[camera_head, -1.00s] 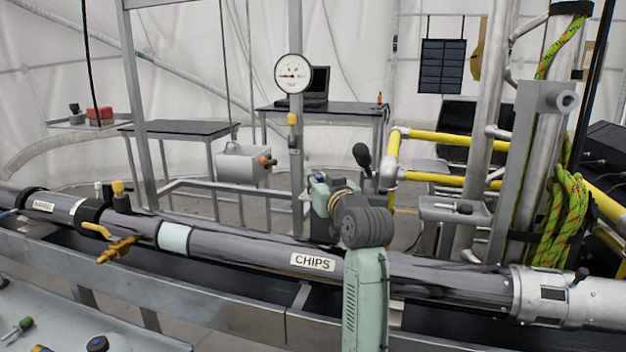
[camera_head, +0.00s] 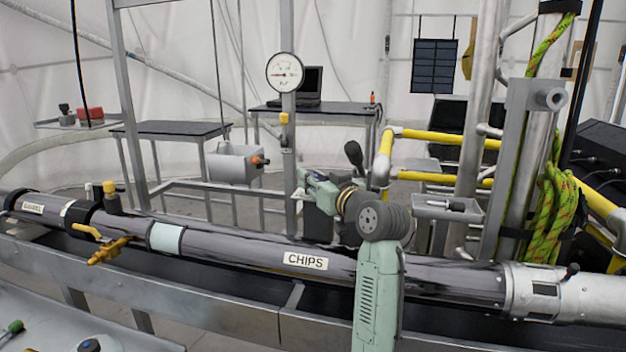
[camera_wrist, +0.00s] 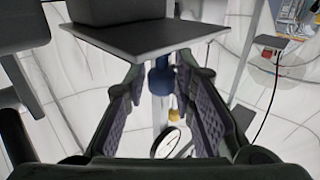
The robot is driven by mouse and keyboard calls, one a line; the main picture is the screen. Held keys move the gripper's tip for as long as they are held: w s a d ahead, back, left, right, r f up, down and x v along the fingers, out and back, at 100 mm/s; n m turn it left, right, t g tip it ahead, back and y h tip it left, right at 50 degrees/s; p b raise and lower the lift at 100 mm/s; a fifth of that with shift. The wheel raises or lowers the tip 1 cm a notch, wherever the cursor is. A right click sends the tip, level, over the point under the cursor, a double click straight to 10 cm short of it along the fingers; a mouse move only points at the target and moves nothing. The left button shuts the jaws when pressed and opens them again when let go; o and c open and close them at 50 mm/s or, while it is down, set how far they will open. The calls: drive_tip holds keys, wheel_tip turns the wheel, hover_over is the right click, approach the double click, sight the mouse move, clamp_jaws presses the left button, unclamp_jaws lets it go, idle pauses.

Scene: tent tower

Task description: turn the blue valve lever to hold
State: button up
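A small blue part (camera_wrist: 160,78), which looks like the valve lever, shows between my fingers in the wrist view, partly covered by a dark flat plate. I cannot read its angle or the hold mark. In the head view I cannot make it out near the post. My gripper (camera_wrist: 160,70) is open, with a finger on each side of the blue part and no clear contact. In the head view my gripper (camera_head: 303,192) points left, close to the upright post (camera_head: 288,150).
A round gauge (camera_head: 285,73) and a yellow cap (camera_head: 284,118) are on the post. A long grey pipe labelled CHIPS (camera_head: 306,261) runs below my arm. A grey box (camera_head: 233,162) hangs left of the post.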

drive_tip(key=shift+o, duration=1.2)
drive_tip(key=shift+s, duration=0.1)
drive_tip(key=v, duration=1.1)
drive_tip(key=shift+s+d, duration=0.2)
drive_tip(key=shift+s, duration=0.15)
